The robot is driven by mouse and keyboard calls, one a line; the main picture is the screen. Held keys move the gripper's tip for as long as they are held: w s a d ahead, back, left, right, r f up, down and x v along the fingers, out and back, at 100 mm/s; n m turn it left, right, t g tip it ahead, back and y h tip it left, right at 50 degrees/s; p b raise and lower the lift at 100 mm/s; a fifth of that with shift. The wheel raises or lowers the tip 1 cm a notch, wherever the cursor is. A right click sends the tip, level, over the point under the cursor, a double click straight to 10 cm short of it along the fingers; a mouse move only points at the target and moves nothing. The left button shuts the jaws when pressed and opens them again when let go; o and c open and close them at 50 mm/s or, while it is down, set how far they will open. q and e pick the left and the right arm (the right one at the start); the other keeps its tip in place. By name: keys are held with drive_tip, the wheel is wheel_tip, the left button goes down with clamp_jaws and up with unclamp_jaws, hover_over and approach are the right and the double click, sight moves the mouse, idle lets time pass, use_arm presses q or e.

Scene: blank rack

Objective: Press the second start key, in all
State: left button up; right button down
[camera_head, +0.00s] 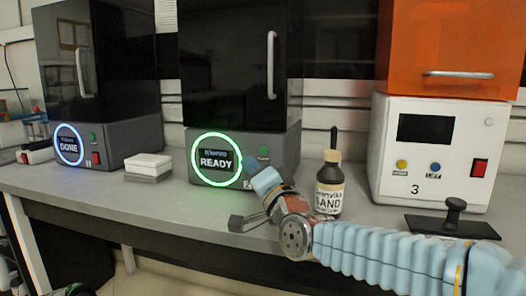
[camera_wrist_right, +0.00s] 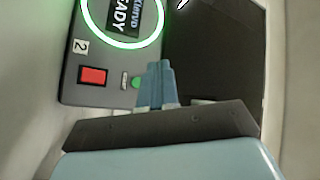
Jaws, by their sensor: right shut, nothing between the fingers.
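The middle machine (camera_head: 278,150) has a lit green ring around a display (camera_head: 216,161) reading READY. Its small green key (camera_head: 264,152) is right of the ring; in the right wrist view the green key (camera_wrist_right: 137,83) shows beside my fingertips. My right gripper (camera_head: 249,164) is shut and empty, its tips in front of the machine's lower panel, just below the key. In the right wrist view its blue fingers (camera_wrist_right: 159,70) are together. I cannot tell whether they touch the panel. They hide part of the panel. My left gripper is not in view.
The left machine (camera_head: 110,140) has a blue ring reading DONE. A white machine (camera_head: 430,150) marked 3 stands right. A sand bottle (camera_head: 329,187) is close to my right arm. White blocks (camera_head: 148,164) and a black-handled stamp-like tool (camera_head: 453,222) lie on the bench.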

sight(263, 150)
drive_tip(key=shift+w+d+p, duration=0.15)
drive_tip(key=shift+w+d, duration=0.2)
drive_tip(key=shift+w, duration=0.75)
drive_tip(key=shift+w+d+p, duration=0.15)
drive_tip(key=shift+w+d, duration=0.2)
drive_tip(key=shift+w, duration=0.75)
drive_tip(key=shift+w+d+p, duration=0.15)
drive_tip(key=shift+w+d, duration=0.2)
drive_tip(key=shift+w, duration=0.75)
drive_tip(key=shift+w+d, duration=0.15)
drive_tip(key=shift+w, duration=0.25)
drive_tip(key=shift+w+d, duration=0.15)
drive_tip(key=shift+w, duration=0.2)
drive_tip(key=shift+s, duration=0.1)
drive_tip(key=shift+s+f+b, duration=0.1)
drive_tip(key=shift+s+b, duration=0.3)
drive_tip(key=shift+b, duration=0.3)
drive_tip(key=shift+s+a, duration=0.25)
drive_tip(key=shift+s, duration=0.05)
